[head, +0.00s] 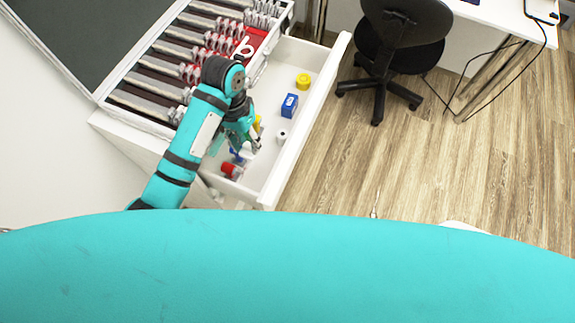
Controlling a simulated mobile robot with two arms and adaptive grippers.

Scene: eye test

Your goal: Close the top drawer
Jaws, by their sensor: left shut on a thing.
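The white top drawer (311,108) is pulled open to the right, out from under the cabinet top. Its long front panel faces the floor. My left arm reaches in from the left, and my left gripper (250,146) is over the inside of the drawer. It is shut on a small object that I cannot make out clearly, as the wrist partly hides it. My right gripper is out of view.
The drawer holds a yellow item (303,81), a blue box (289,105), a white roll (282,137) and a red item (231,171). A black chair (405,35) stands beyond. Wooden floor (400,160) right of the drawer is clear.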

